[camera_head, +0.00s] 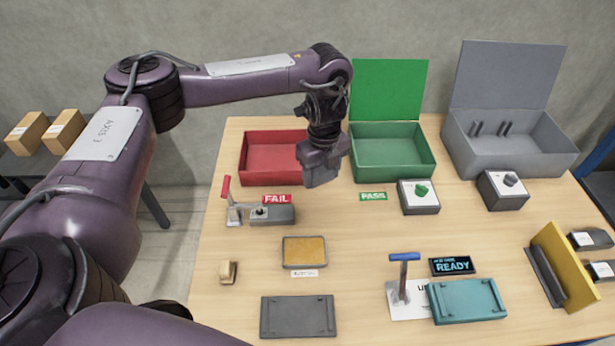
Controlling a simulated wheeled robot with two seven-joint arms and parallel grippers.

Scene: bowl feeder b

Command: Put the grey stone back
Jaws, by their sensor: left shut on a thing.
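My left gripper (320,172) hangs pointing down over the table, in front of the gap between the red bin and the green bin. It is shut on a grey piece, seemingly the grey stone. The jaws and the stone look alike in colour, so its outline is hard to tell. It is held above the FAIL and PASS labels, clear of the tabletop. My right gripper is not in view.
The red bin (258,178) and green bin (395,172) stand at the back, the open grey box (515,165) back right. A red-handled clamp (232,205), tan pad (304,252), dark plate (298,316), blue-handled clamp (404,285) and teal plate (467,301) lie nearer. The table centre is clear.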

